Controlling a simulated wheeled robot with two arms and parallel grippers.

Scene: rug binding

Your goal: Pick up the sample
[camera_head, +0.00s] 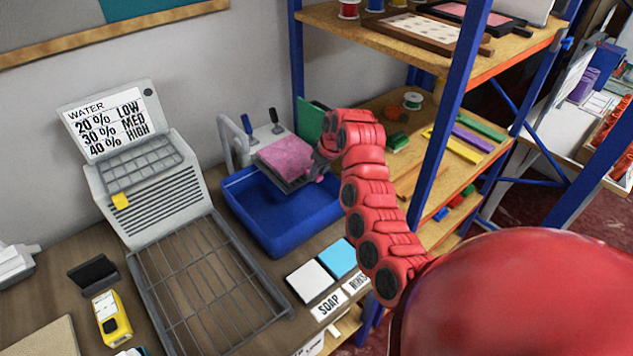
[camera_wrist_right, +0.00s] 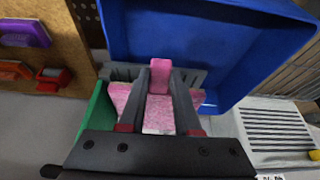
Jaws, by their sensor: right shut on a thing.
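The pink sample (camera_head: 285,156) is at the back edge of the blue tub (camera_head: 262,215), over a grey ledge or rack. It also shows in the right wrist view (camera_wrist_right: 159,112), a speckled pink piece between and beneath the fingers. My right gripper (camera_head: 317,172) comes in from the right and is shut on the sample's near edge. In the wrist view its two dark fingers (camera_wrist_right: 159,95) have pink material between them. The fingers partly cover the sample, and I cannot tell whether it touches the grey ledge. My left gripper is in neither view.
A tap (camera_head: 232,138) stands behind the tub. A wire rack (camera_head: 205,285) and a grey device with a water chart (camera_head: 150,190) lie left. White and blue pads (camera_head: 310,280) lie in front. A blue-framed shelf (camera_head: 450,110) stands close on the right. A green panel (camera_head: 312,120) is behind.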

